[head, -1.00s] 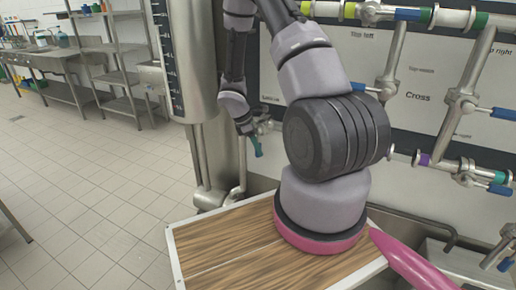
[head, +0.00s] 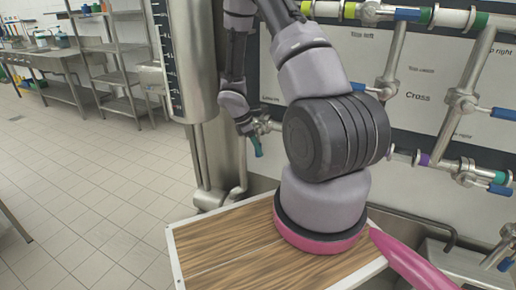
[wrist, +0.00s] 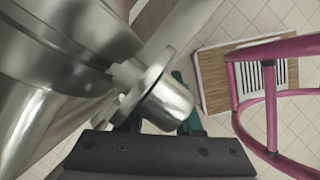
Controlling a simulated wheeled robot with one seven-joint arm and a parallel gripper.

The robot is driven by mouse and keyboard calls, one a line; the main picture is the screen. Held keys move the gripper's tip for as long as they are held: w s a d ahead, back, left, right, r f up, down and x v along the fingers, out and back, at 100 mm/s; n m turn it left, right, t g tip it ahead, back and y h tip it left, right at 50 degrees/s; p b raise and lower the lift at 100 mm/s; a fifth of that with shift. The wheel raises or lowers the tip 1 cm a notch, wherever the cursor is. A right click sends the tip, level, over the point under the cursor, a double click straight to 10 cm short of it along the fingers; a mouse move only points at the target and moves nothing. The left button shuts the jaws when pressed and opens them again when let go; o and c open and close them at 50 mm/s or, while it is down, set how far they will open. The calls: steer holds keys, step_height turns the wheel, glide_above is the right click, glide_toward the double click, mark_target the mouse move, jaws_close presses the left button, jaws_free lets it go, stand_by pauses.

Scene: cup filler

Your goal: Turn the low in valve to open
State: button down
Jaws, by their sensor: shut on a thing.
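The steel tank (head: 190,60) stands just left of the valve. The panel (head: 420,75) behind my arm carries pipes and more valves with blue handles (head: 407,14). My wooden-topped base (head: 225,250) is in front. The tiled floor (head: 85,190) at left is clear.

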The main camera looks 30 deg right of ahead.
steer(key=shift+s+d, duration=0.1)
steer(key=s+d+r+n+g+h, duration=0.3)
steer(key=r+g+h, duration=0.4)
steer(key=g+h, duration=0.5)
steer(key=shift+s+d+h, duration=0.3)
steer(key=shift+s+d, duration=0.25)
steer(key=shift+s, duration=0.55)
stand_by(0.4)
steer(key=c, duration=0.6)
jaws_free()
steer(key=v, duration=1)
steer(key=shift+w+a+f, duration=0.2)
steer(key=shift+w+a, duration=0.05)
